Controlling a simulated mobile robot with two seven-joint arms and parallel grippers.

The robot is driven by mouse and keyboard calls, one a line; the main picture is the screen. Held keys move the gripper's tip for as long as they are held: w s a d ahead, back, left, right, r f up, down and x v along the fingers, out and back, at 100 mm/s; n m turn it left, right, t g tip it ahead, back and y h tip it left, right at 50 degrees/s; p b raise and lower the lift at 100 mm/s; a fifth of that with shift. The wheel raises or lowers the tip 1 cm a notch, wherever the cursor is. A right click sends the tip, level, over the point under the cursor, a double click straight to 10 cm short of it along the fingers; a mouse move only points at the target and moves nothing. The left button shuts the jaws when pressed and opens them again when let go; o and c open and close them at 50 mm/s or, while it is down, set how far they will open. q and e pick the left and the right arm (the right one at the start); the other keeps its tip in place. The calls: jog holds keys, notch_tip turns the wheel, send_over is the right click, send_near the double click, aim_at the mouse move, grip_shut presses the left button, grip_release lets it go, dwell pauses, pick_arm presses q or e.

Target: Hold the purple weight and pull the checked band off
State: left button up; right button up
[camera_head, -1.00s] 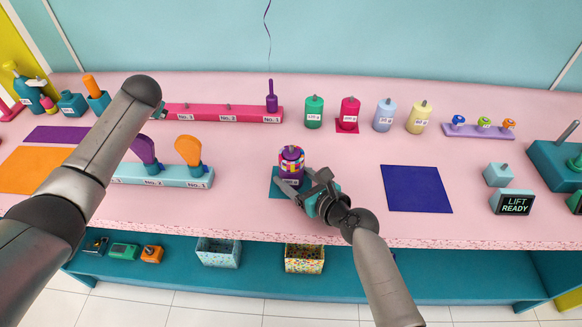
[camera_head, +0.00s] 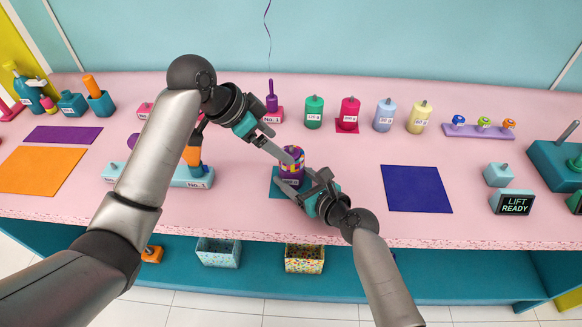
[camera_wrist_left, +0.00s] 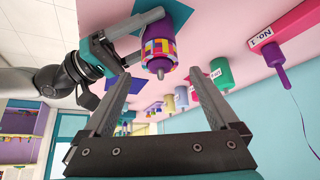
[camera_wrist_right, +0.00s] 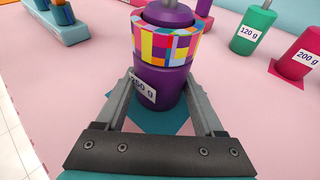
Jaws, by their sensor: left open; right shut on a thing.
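The purple weight (camera_wrist_right: 155,85) stands upright on a teal mat (camera_wrist_right: 166,119), with a label that reads like 250 g. The checked band (camera_wrist_right: 168,43) is around its upper part; it also shows in the head view (camera_head: 291,157) and the left wrist view (camera_wrist_left: 159,48). My right gripper (camera_head: 302,188) is shut on the weight's lower body, below the band. My left gripper (camera_head: 281,143) is open and empty, up and to the left of the weight, its fingertips near the band in the head view. In the left wrist view the band lies beyond the open fingers (camera_wrist_left: 172,82).
Green (camera_head: 314,112), pink (camera_head: 349,113), light blue (camera_head: 385,115) and yellow (camera_head: 418,117) weights stand at the back. A pink rack (camera_head: 268,118) with a purple holder is behind my left gripper. A blue mat (camera_head: 417,188) lies clear at right.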

aim_at(291, 146)
pick_arm(q)
jog(key=shift+x, duration=3.4)
jog(key=c, duration=0.5)
jog(key=shift+o, duration=0.2)
jog(key=c, duration=0.8)
jog(key=shift+o, duration=0.2)
jog(key=shift+r, duration=0.15)
jog(key=shift+r, duration=0.3)
jog(key=shift+r, duration=0.65)
jog(key=shift+r, duration=4.65)
